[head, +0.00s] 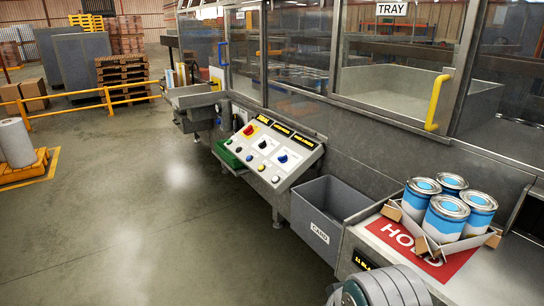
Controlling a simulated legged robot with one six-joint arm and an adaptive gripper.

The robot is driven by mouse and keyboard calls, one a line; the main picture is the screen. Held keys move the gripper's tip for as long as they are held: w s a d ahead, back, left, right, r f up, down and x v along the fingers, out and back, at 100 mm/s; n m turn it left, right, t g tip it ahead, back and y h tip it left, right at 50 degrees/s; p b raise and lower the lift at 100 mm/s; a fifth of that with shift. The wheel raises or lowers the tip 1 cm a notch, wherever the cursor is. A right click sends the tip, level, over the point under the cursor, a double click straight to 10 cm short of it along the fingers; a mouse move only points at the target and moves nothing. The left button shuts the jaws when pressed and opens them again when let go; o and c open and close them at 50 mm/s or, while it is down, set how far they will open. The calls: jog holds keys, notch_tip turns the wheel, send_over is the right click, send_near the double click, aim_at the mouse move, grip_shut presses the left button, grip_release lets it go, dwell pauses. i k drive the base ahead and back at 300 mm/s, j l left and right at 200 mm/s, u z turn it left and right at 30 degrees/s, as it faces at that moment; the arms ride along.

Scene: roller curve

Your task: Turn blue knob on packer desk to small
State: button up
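The packer desk (291,175) is a sloped light panel at the middle of the head view. The blue knob (282,158) is at the panel's right side, under a dark label plate with yellow lettering. Its pointer direction and the position words around it are too small to read. A red knob (249,130) and a dark knob (265,145) are further left on the same panel. Several small coloured buttons line the lower part. My gripper's fingers are not in the picture; only a grey rounded part of my arm shows at the bottom right, well short of the desk.
Further right, several blue and white cans (445,215) stand in a carton on a red HOLD mat (388,238). Glazed guards with a yellow handle (436,103) rise behind.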

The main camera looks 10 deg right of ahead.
aim_at(283, 159)
jog(key=i+j+z, duration=0.2)
jog(key=i+j, duration=0.8)
jog(key=i+l+z, duration=0.1)
jog(key=i, duration=0.55)
jog(key=i+l, duration=0.15)
jog(key=i, duration=0.45)
jog(key=i+l+z, duration=0.1)
jog(key=i+l, duration=0.3)
